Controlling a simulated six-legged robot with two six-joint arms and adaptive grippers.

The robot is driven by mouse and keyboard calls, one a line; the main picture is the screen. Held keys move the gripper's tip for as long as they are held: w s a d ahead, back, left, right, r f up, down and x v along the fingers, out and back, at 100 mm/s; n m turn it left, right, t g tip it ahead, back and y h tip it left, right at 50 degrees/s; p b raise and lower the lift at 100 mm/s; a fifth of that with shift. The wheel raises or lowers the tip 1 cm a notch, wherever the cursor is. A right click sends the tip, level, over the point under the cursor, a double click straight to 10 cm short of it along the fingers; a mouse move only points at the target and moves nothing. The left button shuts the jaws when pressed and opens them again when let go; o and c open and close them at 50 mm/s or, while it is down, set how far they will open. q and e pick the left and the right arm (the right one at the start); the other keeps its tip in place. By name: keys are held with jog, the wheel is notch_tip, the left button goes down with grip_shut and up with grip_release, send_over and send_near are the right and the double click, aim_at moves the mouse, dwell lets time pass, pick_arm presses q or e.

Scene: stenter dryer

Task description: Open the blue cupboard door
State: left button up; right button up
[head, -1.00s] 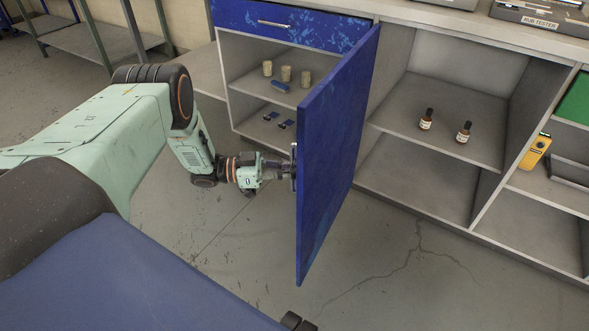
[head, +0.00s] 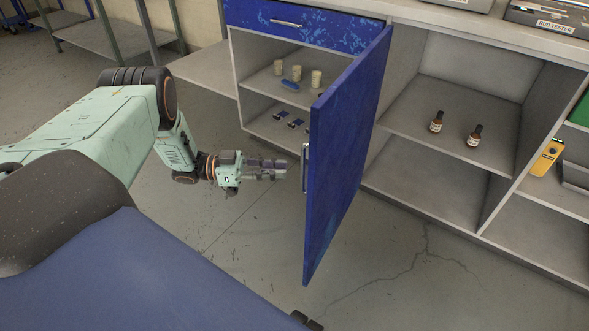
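The blue cupboard door (head: 345,165) stands wide open, swung out from its hinge side on the right, roughly square to the cupboard front. Its metal handle (head: 305,167) is on the door's outer edge, on the left in the picture. My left gripper (head: 281,169) is just left of the handle, with a small gap between them. Its fingers point at the handle, look parted and hold nothing. The cupboard interior (head: 247,85) is exposed. My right gripper does not show.
Inside the cupboard are several pale spools (head: 297,73), a blue item (head: 289,85) and small dark pieces (head: 296,123). A blue drawer front (head: 330,32) is above. Open shelves with two brown bottles (head: 437,122) lie to the right. The floor (head: 240,260) before the cupboard is clear.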

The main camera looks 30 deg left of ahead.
pick_arm(q)
jog(key=shift+v, duration=2.6)
jog(key=shift+s, duration=0.1)
